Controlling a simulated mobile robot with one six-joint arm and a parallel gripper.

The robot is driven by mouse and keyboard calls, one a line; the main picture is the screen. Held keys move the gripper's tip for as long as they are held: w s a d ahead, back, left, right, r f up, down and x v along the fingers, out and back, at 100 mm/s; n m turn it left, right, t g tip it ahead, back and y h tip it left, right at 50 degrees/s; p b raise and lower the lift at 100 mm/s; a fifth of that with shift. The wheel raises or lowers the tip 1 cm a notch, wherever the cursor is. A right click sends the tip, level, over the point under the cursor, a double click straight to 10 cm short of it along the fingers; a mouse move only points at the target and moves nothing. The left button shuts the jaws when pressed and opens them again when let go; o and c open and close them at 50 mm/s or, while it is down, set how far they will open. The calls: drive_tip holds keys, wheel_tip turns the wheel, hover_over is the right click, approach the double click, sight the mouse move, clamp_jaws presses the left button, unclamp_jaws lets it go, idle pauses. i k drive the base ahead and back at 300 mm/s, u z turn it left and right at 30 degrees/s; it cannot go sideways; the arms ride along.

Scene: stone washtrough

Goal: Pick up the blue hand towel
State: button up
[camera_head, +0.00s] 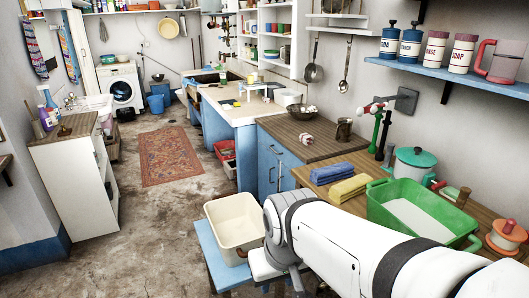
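The blue hand towel (331,173) lies folded on the wooden counter right of the middle. A folded yellow towel (350,188) lies just in front of it, close against it or nearly so. My white arm reaches in from the lower right, in front of the counter. My gripper (297,284) points down near the bottom edge, beside the cream tub and well below the towels in the picture. Only a dark part of it shows, and its fingertips are not clear, so I cannot tell whether it is open or shut.
A green basin (424,236) stands right of the towels. Behind it are a pot with a teal lid (416,161) and a green tap. A cream tub (236,222) sits on a blue stool (213,255) left of my arm. A dark mug (344,130) stands behind the towels.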

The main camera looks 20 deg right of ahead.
sight(320, 176)
drive_tip(key=z, duration=0.35)
drive_tip(key=i, duration=1.25)
drive_tip(key=z, duration=0.85)
drive_tip(key=k, duration=0.85)
drive_tip(key=z, duration=0.15)
drive_tip(key=i, duration=0.95)
drive_tip(key=u, duration=0.1)
